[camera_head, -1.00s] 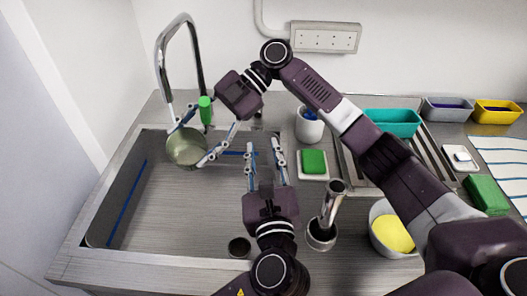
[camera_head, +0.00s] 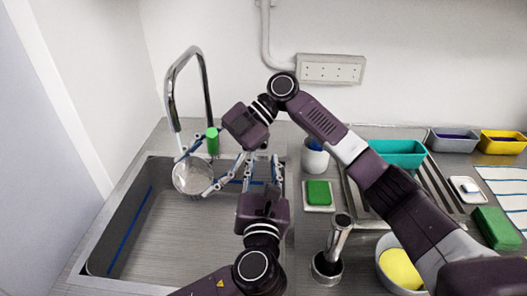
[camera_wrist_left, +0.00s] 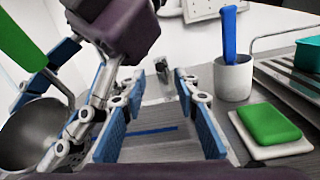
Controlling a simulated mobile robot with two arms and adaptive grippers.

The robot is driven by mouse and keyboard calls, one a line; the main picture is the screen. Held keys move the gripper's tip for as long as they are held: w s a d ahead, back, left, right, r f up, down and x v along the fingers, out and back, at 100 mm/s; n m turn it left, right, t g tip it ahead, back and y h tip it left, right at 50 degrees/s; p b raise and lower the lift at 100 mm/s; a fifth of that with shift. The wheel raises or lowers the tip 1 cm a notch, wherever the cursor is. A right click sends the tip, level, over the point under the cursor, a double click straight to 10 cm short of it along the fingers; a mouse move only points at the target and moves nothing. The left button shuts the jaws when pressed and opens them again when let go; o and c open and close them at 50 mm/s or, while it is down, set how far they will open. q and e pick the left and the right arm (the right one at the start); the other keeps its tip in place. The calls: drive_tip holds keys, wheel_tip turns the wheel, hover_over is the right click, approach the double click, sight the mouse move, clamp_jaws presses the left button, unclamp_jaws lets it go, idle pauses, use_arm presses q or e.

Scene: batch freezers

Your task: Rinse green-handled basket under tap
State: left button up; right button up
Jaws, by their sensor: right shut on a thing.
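The green-handled basket (camera_head: 191,179) is a round, silvery bowl shape under the spout of the tall chrome tap (camera_head: 207,88), above the left part of the sink (camera_head: 165,235). Its green handle (camera_head: 212,142) points up. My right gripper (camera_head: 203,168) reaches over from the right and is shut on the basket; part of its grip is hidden. The basket (camera_wrist_left: 30,135) and its handle (camera_wrist_left: 20,45) also show at the left of the left wrist view. My left gripper (camera_head: 262,166) is open and empty over the sink's right side. I cannot make out any water.
A green sponge (camera_head: 318,192) on a white dish and a white cup (camera_head: 315,157) with a blue item stand right of the sink. A metal cylinder (camera_head: 330,252) and a bowl with a yellow item (camera_head: 400,268) are nearer. My right arm crosses the counter.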

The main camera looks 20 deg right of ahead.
sight(263, 148)
use_arm(q)
drive_tip(key=shift+x, duration=2.35)
clamp_jaws()
